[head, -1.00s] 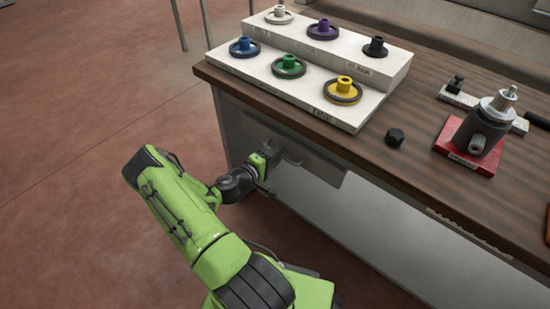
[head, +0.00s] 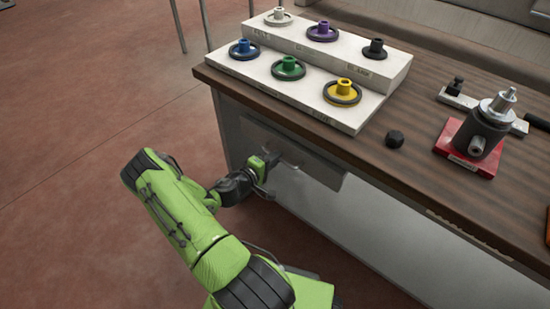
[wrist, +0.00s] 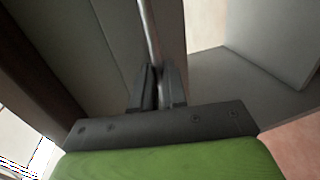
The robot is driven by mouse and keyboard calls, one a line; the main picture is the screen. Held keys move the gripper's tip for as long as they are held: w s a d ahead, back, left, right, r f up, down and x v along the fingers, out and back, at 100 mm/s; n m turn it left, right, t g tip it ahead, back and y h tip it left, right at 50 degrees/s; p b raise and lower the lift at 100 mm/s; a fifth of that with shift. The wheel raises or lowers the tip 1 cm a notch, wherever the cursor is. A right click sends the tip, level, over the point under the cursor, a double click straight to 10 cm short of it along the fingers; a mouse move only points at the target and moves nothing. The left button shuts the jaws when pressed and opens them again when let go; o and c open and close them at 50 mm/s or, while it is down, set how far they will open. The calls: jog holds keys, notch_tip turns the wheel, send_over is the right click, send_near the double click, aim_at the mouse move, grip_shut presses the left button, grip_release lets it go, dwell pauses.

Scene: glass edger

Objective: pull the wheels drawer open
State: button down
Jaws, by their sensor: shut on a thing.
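The grey drawer front (head: 318,172) is under the tabletop near the desk's left end in the head view. No label on it can be read. My gripper (head: 267,166) is at its bar handle (head: 288,157). In the wrist view, my gripper's dark fingers (wrist: 157,88) are closed around the thin metal handle bar (wrist: 148,30). The drawer front stands slightly out from the desk. The drawer's inside is hidden in the head view.
The floor (head: 100,110) left of the desk is clear.

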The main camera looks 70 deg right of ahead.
jog(key=f+v, duration=0.2)
jog(key=v, duration=1)
jog(key=f+v, duration=0.3)
jog(key=v, duration=0.9)
jog(key=shift+w+a, duration=0.35)
jog(key=c, duration=1.2)
grip_release()
jog(key=p+v, duration=0.2)
jog(key=v, duration=1.3)
jog(key=shift+w+a+p, duration=0.2)
jog(key=shift+a+p, duration=0.1)
jog(key=shift+a, duration=0.05)
jog(key=shift+r, duration=0.15)
